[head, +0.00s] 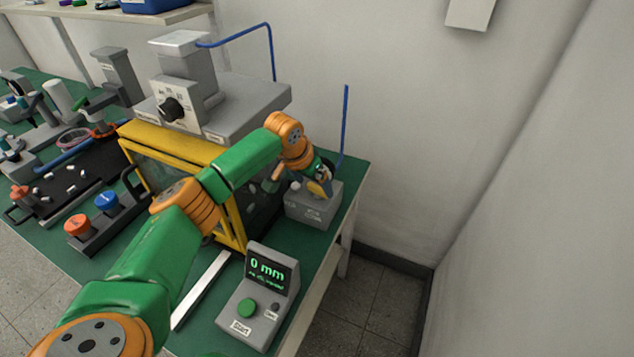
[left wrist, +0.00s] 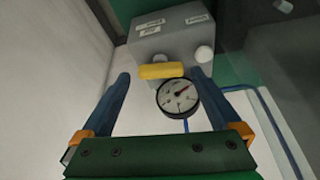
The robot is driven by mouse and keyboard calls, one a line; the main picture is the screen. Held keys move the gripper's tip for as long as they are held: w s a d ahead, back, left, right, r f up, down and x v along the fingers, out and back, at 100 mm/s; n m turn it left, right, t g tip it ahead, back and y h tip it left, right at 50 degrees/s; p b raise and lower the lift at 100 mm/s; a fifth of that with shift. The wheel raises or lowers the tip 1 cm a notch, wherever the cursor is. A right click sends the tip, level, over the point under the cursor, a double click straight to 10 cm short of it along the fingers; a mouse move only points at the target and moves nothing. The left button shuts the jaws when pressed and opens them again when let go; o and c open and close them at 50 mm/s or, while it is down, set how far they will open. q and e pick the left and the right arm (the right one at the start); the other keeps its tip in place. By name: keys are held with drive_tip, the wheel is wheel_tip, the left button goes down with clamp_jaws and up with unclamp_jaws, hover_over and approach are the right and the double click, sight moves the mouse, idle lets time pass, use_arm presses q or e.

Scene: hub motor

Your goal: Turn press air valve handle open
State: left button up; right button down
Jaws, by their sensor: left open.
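The press air valve is a grey box (head: 313,210) at the right end of the green bench, and it also shows in the left wrist view (left wrist: 172,45). Its yellow handle (left wrist: 161,71) lies crosswise in front of the box. A round pressure gauge (left wrist: 178,97) with a white face and red needle sits beside the handle. My left gripper (left wrist: 160,76) is open, with its two blue fingers on either side of the yellow handle. No clear contact between fingers and handle shows. In the head view my left gripper (head: 321,178) partly covers the handle. My right gripper is not in view.
A press with a yellow-framed guard (head: 178,142) stands left of the valve. A control box (head: 260,296) reading "0 mm" with a green button is nearer. A blue air line (head: 345,125) rises behind the valve. The wall is close behind; floor lies right of the bench.

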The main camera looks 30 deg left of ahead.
sight(316, 189)
use_arm(q)
drive_tip(key=shift+x, duration=1.2)
drive_tip(key=shift+w+f, duration=0.2)
drive_tip(key=shift+w, duration=0.05)
drive_tip(key=shift+s+r, duration=0.1)
drive_tip(key=c, duration=1.1)
drive_tip(key=shift+a+m+b, duration=0.15)
drive_tip(key=shift+m+b, duration=0.15)
drive_tip(key=shift+m, duration=0.4)
drive_tip(key=shift+a+f+m+h+b, duration=0.1)
drive_tip(key=shift+f+m+h+b, duration=0.15)
drive_tip(key=shift+m+h+b, duration=0.6)
drive_tip(key=shift+r+m+g+b, duration=0.2)
drive_tip(key=shift+m+g+b, duration=0.1)
drive_tip(key=shift+m, duration=0.35)
drive_tip(key=o, duration=1.1)
